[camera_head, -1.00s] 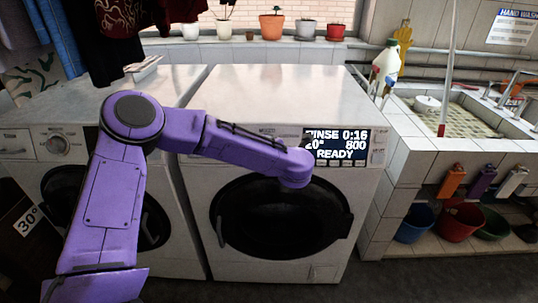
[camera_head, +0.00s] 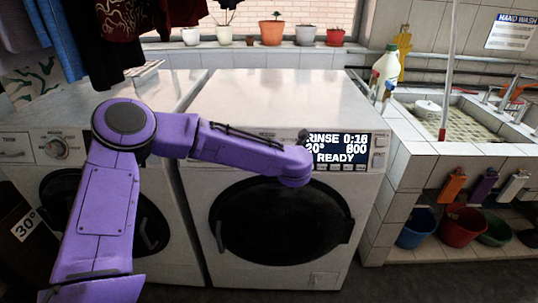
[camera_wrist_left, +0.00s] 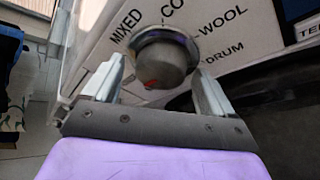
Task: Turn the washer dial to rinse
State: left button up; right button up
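The right-hand white washer (camera_head: 290,100) has a lit display (camera_head: 345,147) reading RINSE 0:16, 20°, 800, READY. In the left wrist view, the grey round dial (camera_wrist_left: 165,58) has a red mark on its lower front. Printed words around it include MIXED, WOOL and DRUM. My left gripper (camera_wrist_left: 160,88) is open, its two metal fingers apart on either side of the dial's near end. Narrow gaps show between fingers and dial, and I see no clear contact. In the head view my purple arm hides the dial and the left gripper. My right gripper is out of view.
A second washer (camera_head: 58,150) stands close on the left. A tiled sink (camera_head: 465,118) with a white bottle (camera_head: 385,70) is on the right, with buckets (camera_head: 460,226) below. Potted plants (camera_head: 271,30) line the ledge behind. Clothes (camera_head: 120,35) hang at upper left.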

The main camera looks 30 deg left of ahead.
pick_arm(q)
jog(key=b+v, duration=0.1)
jog(key=v, duration=0.9)
jog(key=shift+s+d, duration=0.2)
jog(key=s+d+f+m+t+h, duration=0.1)
jog(key=s+d+f+m+h, duration=0.15)
jog(key=f+m, duration=0.7)
jog(key=s+d+f+m+t+h, duration=0.2)
jog(key=d+f+m+h, duration=0.1)
jog(key=f+m, duration=0.65)
jog(key=s+a+f+m+g, duration=0.3)
jog(key=s+f, duration=0.7)
jog(key=s, duration=0.4)
jog(key=s+a+f+m+g+h, duration=0.1)
jog(key=s+a+f+m+g, duration=0.2)
jog(key=s+f, duration=0.7)
jog(key=s+m+g, duration=0.1)
jog(key=s+m, duration=0.1)
jog(key=s, duration=0.2)
jog(key=shift+s+a+f+g, duration=0.25)
jog(key=shift+s+a+g, duration=0.05)
jog(key=shift+s+a, duration=0.1)
